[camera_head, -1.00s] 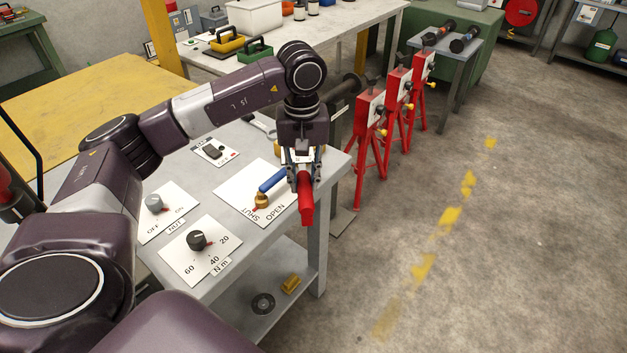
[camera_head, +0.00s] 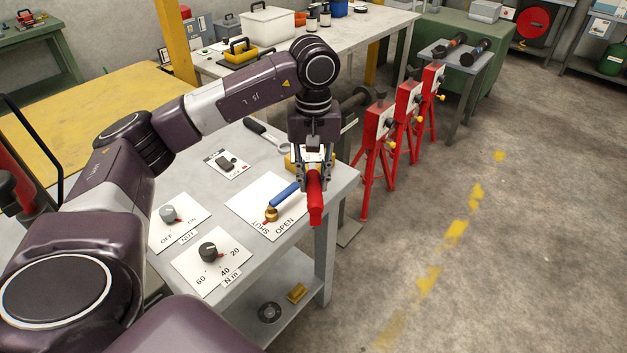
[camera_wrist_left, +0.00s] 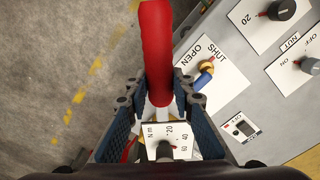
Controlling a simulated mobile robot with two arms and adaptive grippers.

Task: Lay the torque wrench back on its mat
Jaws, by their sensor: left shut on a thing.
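A red handle (camera_head: 316,197), which I take to be the torque wrench's, is in my left gripper (camera_head: 314,172). The gripper is shut on it, at the right edge of the grey bench (camera_head: 251,142). In the left wrist view the red handle (camera_wrist_left: 156,50) runs up from between the fingers of the left gripper (camera_wrist_left: 157,108). A white face marked N m (camera_wrist_left: 170,138) shows between the fingers; I cannot tell whether it belongs to the wrench. The wrench's head is hidden in the head view. I cannot pick out its mat. My right gripper is not in view.
The bench holds a blue-handled valve (camera_head: 284,194) on a SHUT/OPEN card, a black N m knob (camera_head: 208,251), a grey ON/OFF knob (camera_head: 169,214) and a black-handled spanner (camera_head: 268,138). Red stands (camera_head: 378,150) are to the right.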

